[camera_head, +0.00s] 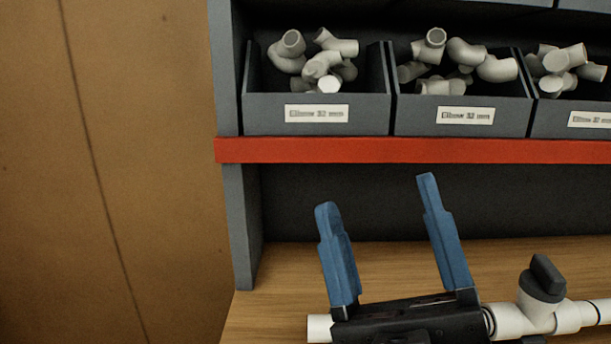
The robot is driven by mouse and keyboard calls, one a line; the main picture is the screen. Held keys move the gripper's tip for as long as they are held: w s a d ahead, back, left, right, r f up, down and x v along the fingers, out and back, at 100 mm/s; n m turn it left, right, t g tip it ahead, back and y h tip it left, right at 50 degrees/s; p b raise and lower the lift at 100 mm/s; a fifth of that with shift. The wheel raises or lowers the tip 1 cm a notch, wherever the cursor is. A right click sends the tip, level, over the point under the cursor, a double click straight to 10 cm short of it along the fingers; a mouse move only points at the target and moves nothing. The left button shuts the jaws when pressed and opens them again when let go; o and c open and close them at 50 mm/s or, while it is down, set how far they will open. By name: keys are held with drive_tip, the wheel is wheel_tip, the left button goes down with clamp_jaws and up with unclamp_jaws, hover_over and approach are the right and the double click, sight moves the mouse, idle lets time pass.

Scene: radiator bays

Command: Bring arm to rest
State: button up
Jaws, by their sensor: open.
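My gripper (377,195) is in the lower middle of the head view, with two blue fingers spread wide apart and nothing between them. Its black body lies in front of a white pipe (318,328) and hides the pipe's middle. To the right of the gripper, the pipe carries a white valve (538,312) with a dark grey handle (545,277). I cannot tell whether the gripper body touches the pipe.
Grey bins (262,115) of white elbow fittings (322,63) stand on a shelf with a red front edge (400,150), above and behind my gripper. A wooden worktop (275,290) lies below. A brown wall or floor surface (110,170) at left is clear.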

drive_tip(key=s+d+f+m+g+h, duration=0.1)
drive_tip(key=s+d+f+m+h, duration=0.1)
drive_tip(key=f+m+h, duration=0.35)
drive_tip(key=s+d+f+m+g+h, duration=0.1)
drive_tip(key=s+d+f+m+h, duration=0.1)
drive_tip(key=d+f+m+h, duration=0.3)
drive_tip(key=s+d+f+m+g, duration=0.1)
drive_tip(key=s+d+f+g, duration=0.3)
drive_tip(key=s+f, duration=0.4)
drive_tip(key=s+d+f+m+g, duration=0.2)
drive_tip(key=s+d+f+g, duration=0.3)
drive_tip(key=s+f, duration=0.4)
drive_tip(key=s+h, duration=0.1)
drive_tip(key=s, duration=0.4)
drive_tip(key=shift+s+f+g, duration=0.2)
drive_tip(key=shift+f+g, duration=0.05)
drive_tip(key=shift+g, duration=0.15)
